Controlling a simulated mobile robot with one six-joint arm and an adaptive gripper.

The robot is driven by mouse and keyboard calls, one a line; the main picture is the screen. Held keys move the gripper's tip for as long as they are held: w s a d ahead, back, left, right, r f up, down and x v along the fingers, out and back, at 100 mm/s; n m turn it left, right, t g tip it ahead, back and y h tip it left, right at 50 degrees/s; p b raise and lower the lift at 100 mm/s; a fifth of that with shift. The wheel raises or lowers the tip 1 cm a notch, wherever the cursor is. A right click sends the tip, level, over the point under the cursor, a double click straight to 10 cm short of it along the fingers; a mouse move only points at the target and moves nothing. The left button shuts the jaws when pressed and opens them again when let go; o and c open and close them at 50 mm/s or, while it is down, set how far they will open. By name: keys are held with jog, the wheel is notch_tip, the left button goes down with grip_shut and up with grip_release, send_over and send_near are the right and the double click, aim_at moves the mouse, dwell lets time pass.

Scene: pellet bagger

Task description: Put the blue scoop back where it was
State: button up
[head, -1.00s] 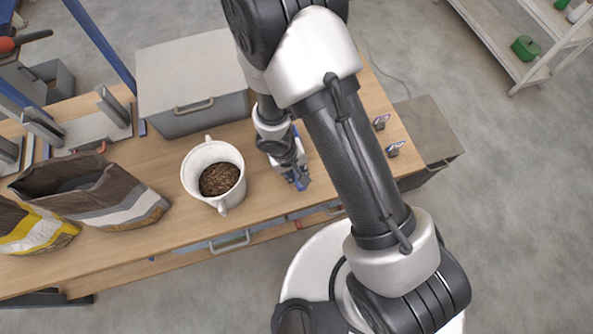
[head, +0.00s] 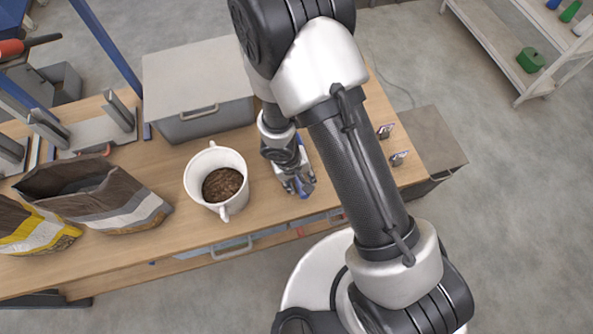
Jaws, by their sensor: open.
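The blue scoop (head: 303,143) is on the wooden bench to the right of the white bucket, mostly hidden behind my gripper and arm. Only bits of its blue show beside the fingers. My gripper (head: 299,188) is open and points down at the scoop, close to it. I cannot tell whether the fingers touch it. The white two-handled bucket (head: 203,165) stands upright to the left of my gripper, with dark brown pellets (head: 221,184) inside.
A grey lidded bin (head: 198,85) stands behind the bucket. An open brown bag (head: 95,195) and a yellow-white bag (head: 38,232) stand at left. Two small tagged items (head: 398,158) sit at the right end of the bench (head: 165,262). Bare wood lies in front of the bucket.

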notch_tip(320, 180, up, 12)
jog(key=a+p, duration=0.2)
jog(key=p, duration=0.4)
jog(key=d+r+m+t, duration=0.1)
jog(key=d+r, duration=0.4)
jog(key=r, duration=0.5)
jog(key=d+r+m+t, duration=0.1)
jog(key=d+r, duration=0.4)
jog(key=r, duration=0.6)
jog(key=s+d+r+m+t+y, duration=0.1)
jog(key=s+d+r, duration=0.3)
jog(key=s+r, duration=0.7)
jog(key=shift+d+r+t+y, duration=0.2)
jog(key=shift+d+t+y, duration=0.2)
jog(key=shift+t+y, duration=0.15)
notch_tip(320, 180, down, 5)
jog(key=b, duration=0.5)
jog(key=shift+r, duration=0.15)
